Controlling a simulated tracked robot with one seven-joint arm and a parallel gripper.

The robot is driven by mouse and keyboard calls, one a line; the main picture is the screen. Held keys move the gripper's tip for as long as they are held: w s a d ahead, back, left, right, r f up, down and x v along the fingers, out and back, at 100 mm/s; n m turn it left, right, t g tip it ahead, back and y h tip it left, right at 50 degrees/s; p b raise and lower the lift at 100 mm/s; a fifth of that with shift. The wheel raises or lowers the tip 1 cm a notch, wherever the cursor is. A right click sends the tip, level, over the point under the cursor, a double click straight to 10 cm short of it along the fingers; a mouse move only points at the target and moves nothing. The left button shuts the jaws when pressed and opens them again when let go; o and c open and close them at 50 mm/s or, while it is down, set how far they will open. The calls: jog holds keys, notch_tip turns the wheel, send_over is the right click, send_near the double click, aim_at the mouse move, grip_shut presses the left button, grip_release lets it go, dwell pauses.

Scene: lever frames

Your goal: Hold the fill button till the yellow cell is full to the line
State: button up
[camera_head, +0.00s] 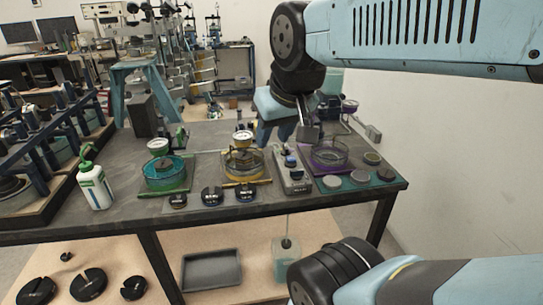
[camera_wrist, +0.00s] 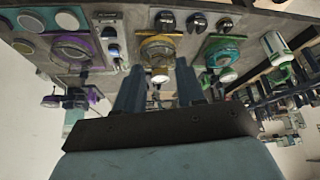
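The yellow cell (camera_head: 243,165) is a round clear dish on a yellow base on the bench, with a white dial gauge (camera_head: 242,138) behind it. It also shows in the wrist view (camera_wrist: 158,48). Its liquid level and line are too small to read. A grey control box (camera_head: 293,178) with round buttons stands right of it, between the yellow and purple cells; it also shows in the wrist view (camera_wrist: 112,38). Which button is fill cannot be told. My gripper (camera_wrist: 160,64) is open and empty, its fingers apart. In the head view it hangs above the bench's back, behind the box.
A green cell (camera_head: 166,173) stands left and a purple cell (camera_head: 329,155) right. Dark round pieces (camera_head: 212,196) lie along the front, and flat discs (camera_head: 360,176) at the right. A white bottle (camera_head: 94,187) stands at the left. Free bench lies between bottle and green cell.

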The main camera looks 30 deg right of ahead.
jog(key=shift+w+r, duration=0.1)
jog(key=shift+w, duration=0.05)
jog(key=c, duration=0.3)
jog(key=shift+w+d+n, duration=0.2)
jog(key=shift+w+n, duration=0.1)
jog(key=shift+c, duration=0.8)
jog(key=w+d+n+g, duration=0.1)
jog(key=w+d+n, duration=0.1)
jog(key=w, duration=0.1)
jog(key=w+d+n+g, duration=0.1)
jog(key=w+d+n, duration=0.1)
jog(key=w, duration=0.1)
jog(key=w+d+n+g, duration=0.1)
jog(key=w+d+n, duration=0.1)
jog(key=w+n, duration=0.1)
jog(key=shift+w+d, duration=0.15)
jog(key=shift+w, duration=0.2)
grip_shut()
jog(key=w+d+f+n+g, duration=0.2)
jog(key=w+d+f+n, duration=0.2)
jog(key=w+d+n, duration=0.3)
jog(key=shift+w+d+f+g, duration=0.3)
jog(key=shift+w+d, duration=0.35)
jog(key=shift+d, duration=0.5)
